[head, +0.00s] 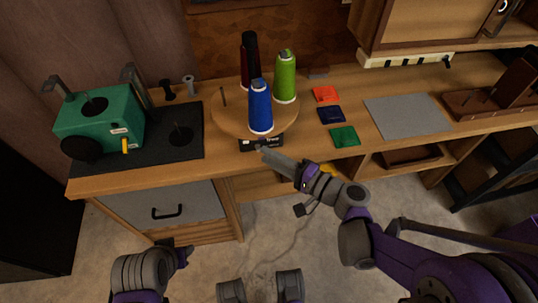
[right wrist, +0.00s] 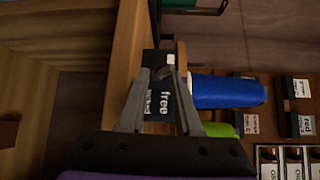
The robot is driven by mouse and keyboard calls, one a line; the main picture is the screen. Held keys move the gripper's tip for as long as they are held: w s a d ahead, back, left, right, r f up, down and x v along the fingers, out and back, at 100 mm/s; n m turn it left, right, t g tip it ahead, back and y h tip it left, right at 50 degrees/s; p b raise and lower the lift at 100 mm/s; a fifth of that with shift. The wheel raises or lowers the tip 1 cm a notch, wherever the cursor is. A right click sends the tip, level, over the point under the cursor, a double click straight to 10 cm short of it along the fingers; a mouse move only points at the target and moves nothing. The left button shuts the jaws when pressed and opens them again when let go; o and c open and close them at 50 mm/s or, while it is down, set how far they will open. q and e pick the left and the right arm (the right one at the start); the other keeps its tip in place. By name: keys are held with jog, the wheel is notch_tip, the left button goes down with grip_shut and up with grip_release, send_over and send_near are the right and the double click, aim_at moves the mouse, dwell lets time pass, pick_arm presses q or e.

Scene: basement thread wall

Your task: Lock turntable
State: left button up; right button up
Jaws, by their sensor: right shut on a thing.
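The round wooden turntable (head: 225,118) sits at the front of the workbench and carries a blue thread cone (head: 261,107), a green cone (head: 285,78) and a dark red-black cone (head: 249,62). A black lock plate (head: 247,144) is at the bench edge below it. In the right wrist view the plate (right wrist: 160,118) bears the word "free" and a smaller label. My right gripper (head: 264,153) is at this plate, shut on a small dark lock knob (right wrist: 161,73) between its fingertips. My left gripper (head: 182,256) hangs low, away from the bench; its jaws are unclear.
A green machine (head: 100,120) stands on a dark mat at the left. Red, navy (head: 331,114) and green fabric squares and a grey mat (head: 407,116) lie to the right of the turntable. A drawer (head: 165,207) and open shelves are below the benchtop.

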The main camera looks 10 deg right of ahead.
jog(key=shift+w+f, duration=0.1)
jog(key=shift+w, duration=0.15)
pick_arm(q)
jog(key=r+p, duration=0.4)
jog(key=shift+w+a, duration=0.35)
jog(key=shift+a, duration=0.05)
pick_arm(e)
jog(key=s+d+r, duration=0.4)
jog(key=s+d, duration=0.3)
jog(key=d, duration=0.1)
jog(key=shift+r, duration=0.3)
dwell(0.4)
pick_arm(q)
jog(key=shift+r, duration=0.2)
pick_arm(e)
jog(key=v, duration=1)
jog(key=shift+s+d, duration=0.2)
jog(key=shift+d, duration=0.1)
jog(key=shift+o, duration=0.3)
jog(key=shift+r, duration=0.1)
